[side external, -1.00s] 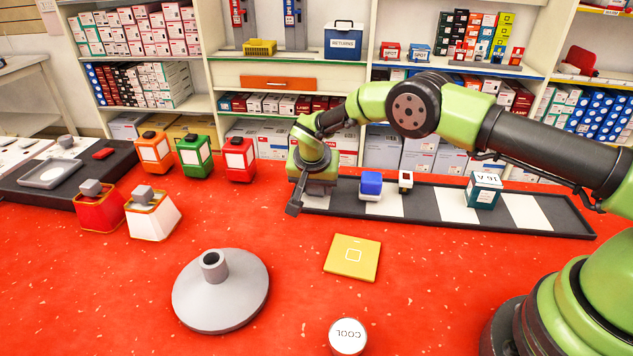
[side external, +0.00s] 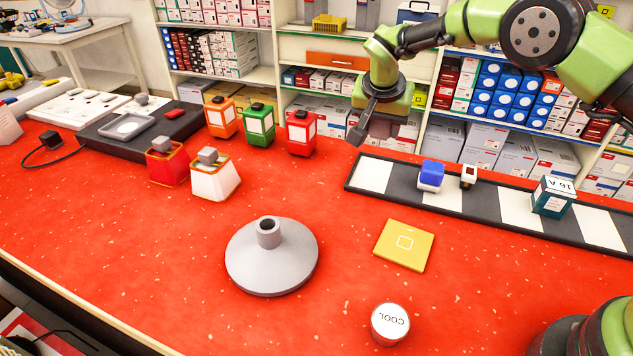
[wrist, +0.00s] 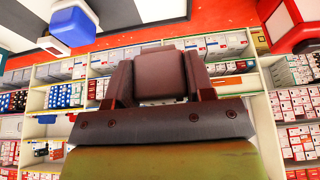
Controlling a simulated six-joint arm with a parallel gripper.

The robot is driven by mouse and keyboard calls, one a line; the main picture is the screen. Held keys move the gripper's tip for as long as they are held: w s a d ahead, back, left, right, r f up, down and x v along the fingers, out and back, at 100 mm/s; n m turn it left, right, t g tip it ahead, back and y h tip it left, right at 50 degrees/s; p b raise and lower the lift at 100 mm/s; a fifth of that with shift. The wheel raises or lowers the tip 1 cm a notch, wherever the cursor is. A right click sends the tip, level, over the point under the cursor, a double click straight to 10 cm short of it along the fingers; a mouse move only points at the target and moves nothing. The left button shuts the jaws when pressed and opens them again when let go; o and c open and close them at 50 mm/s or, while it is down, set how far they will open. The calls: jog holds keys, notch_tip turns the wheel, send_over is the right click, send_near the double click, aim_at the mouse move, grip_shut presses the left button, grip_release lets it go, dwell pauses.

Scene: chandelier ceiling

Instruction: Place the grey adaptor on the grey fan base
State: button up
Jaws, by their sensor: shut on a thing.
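The grey fan base (side external: 272,262) stands on the red table, a wide round disc with a short hollow neck in its middle. My gripper (side external: 372,130) is above the left end of the striped strip, up and to the right of the fan base. In the wrist view, its fingers are shut on a dull grey-brown block (wrist: 162,72), seemingly the grey adaptor. In the side view, the dark fingers and wrist mostly hide the block. The gripper and block are clear of the fan base.
The strip (side external: 480,232) holds a blue-and-white block (side external: 431,175), a small white-and-brown piece (side external: 469,176) and a teal box (side external: 553,196). A yellow square (side external: 403,245) and a COOL can (side external: 390,324) are right of the base. Several coloured lantern-like holders, including a white one (side external: 214,178), stand behind left.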

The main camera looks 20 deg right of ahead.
jog(key=s+a+r+n+y, duration=0.2)
jog(key=s+a+r+n, duration=0.1)
jog(key=a+n, duration=0.45)
jog(key=s+a+r+n+g+y, duration=0.1)
jog(key=s+a+r+n+y, duration=0.2)
jog(key=a+n, duration=0.5)
jog(key=s+a+r+n+y, duration=0.2)
jog(key=s+a+n, duration=0.2)
jog(key=a+n, duration=0.4)
send_over(266, 225)
jog(key=d, duration=0.1)
jog(key=shift+m+g, duration=0.3)
jog(key=shift+m, duration=0.15)
jog(key=f, duration=0.5)
jog(key=shift+s+d+f, duration=0.2)
jog(key=shift+s+f, duration=0.05)
jog(key=shift+f, duration=2.25)
jog(key=shift+f, duration=0.2)
jog(key=o, duration=0.9)
jog(key=shift+o, duration=0.2)
jog(key=shift+r, duration=0.15)
